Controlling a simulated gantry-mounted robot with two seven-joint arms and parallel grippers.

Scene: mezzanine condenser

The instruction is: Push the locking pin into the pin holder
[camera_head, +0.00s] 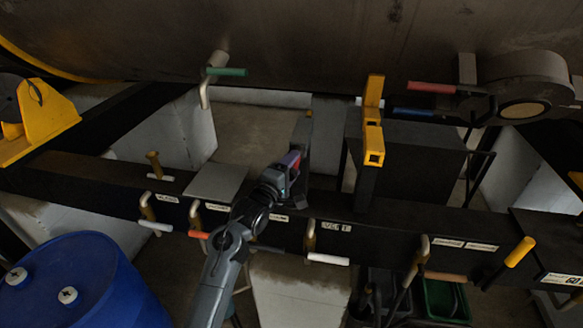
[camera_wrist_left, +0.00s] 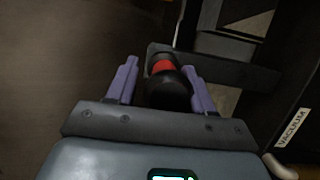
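The locking pin (camera_wrist_left: 168,84), a black knob with a red band, sits between the two purple fingers of my left gripper (camera_wrist_left: 161,70) in the left wrist view. The fingers stand apart; the knob is close to the right finger, and a small gap shows at the left one. A dark bracket, seemingly the pin holder (camera_wrist_left: 225,68), lies just beyond the fingertips; how deep the pin sits is hidden. In the head view my left gripper (camera_head: 291,165) is at the upright dark bracket (camera_head: 303,136) above the black beam. My right gripper is not in view.
A black beam (camera_head: 390,222) with labels and several coloured-handled valves crosses the view. A yellow bracket (camera_head: 373,140) stands right of the gripper. A large metal cylinder (camera_head: 320,45) hangs above. A blue barrel (camera_head: 85,285) stands lower left.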

